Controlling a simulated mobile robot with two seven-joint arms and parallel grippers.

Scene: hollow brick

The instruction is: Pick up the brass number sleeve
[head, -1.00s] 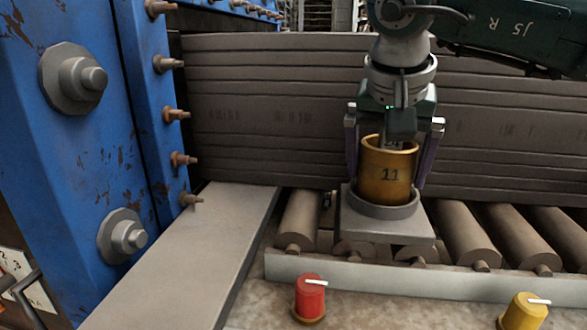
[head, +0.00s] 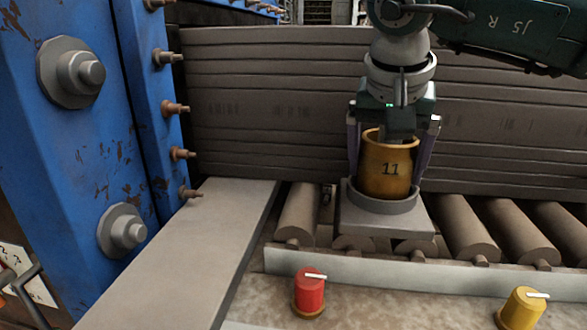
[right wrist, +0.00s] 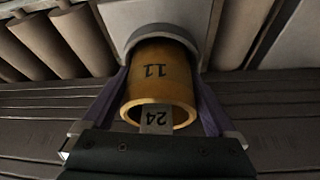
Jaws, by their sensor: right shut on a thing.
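The brass number sleeve (head: 387,170) is a hollow cylinder marked 11. It stands upright in a round grey holder (head: 383,205) on a square base. In the right wrist view the sleeve (right wrist: 159,75) shows its open end toward the camera, with a grey piece marked 24 (right wrist: 156,119) at its mouth. My right gripper (head: 390,165) is above the sleeve, its two fingers down either side of it and shut on it. The finger ends are partly hidden in the head view. My left gripper is not in view.
Rollers (head: 462,229) run under and beside the holder. A flat grey plate (head: 190,250) lies to the left, beside a blue steel frame (head: 60,170) with protruding bolts. Stacked grey boards (head: 270,110) stand behind. A red knob (head: 309,291) and a yellow knob (head: 523,305) stand in front.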

